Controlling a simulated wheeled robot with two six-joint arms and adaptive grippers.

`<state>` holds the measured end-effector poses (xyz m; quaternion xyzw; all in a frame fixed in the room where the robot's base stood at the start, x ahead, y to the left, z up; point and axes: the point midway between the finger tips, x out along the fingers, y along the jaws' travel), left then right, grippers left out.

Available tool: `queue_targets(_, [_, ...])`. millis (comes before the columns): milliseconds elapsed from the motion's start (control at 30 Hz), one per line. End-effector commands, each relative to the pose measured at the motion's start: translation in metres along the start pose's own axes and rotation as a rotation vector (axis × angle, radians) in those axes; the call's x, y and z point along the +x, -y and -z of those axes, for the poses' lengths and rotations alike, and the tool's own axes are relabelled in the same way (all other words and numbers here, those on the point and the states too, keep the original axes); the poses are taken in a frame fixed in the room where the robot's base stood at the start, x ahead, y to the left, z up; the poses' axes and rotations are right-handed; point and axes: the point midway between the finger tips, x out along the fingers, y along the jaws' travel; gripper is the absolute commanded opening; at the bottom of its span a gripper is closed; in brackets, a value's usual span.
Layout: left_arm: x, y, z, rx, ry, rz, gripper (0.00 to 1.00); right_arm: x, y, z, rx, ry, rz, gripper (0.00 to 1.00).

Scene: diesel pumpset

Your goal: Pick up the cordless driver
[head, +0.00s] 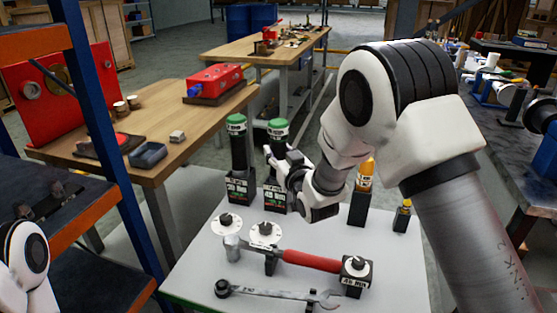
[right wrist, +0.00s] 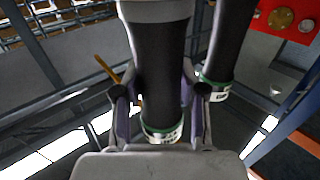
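Two black, green-capped upright tools stand in labelled black holders at the back of the white-topped table: a left one (head: 239,150) and a right one (head: 278,133). They look like drivers, but I cannot tell which is the cordless driver. My right gripper (head: 280,160) is at the right one, partly hiding its middle. In the right wrist view, its fingers (right wrist: 160,95) lie on either side of a black body (right wrist: 160,60) with a green ring. They look close to it, but firm contact is unclear. The neighbouring tool (right wrist: 228,50) shows beside it. My left gripper is out of view.
A red-handled tool (head: 310,260) and a wrench (head: 280,293) lie in front. A wooden bench (head: 165,160) is at left. A blue rack post (head: 105,130) rises at the left.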

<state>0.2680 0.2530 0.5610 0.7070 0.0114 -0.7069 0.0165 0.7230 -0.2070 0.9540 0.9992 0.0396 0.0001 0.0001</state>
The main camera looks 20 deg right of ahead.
Motion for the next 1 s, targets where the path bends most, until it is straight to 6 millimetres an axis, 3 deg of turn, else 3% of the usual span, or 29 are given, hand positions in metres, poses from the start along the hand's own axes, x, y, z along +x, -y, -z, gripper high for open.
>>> queue_targets(33, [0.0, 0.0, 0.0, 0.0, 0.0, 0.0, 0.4, 0.0, 0.0, 0.0, 0.0, 0.0, 0.0, 0.1])
queue_targets(67, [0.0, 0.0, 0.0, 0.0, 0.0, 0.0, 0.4, 0.0, 0.0, 0.0, 0.0, 0.0, 0.0, 0.0])
queue_targets(400, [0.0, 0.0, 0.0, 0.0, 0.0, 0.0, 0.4, 0.0, 0.0, 0.002, 0.0, -0.003, 0.0, 0.0])
queue_targets(567, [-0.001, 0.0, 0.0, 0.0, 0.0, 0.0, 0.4, 0.0, 0.0, 0.013, 0.0, -0.006, 0.0, 0.0])
queue_targets(767, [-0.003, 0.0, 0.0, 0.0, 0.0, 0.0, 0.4, 0.0, 0.0, 0.049, -0.001, -0.009, 0.001, 0.0])
queue_targets(1000, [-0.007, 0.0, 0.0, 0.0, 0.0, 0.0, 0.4, -0.001, 0.0, 0.113, 0.0, -0.009, 0.0, 0.0])
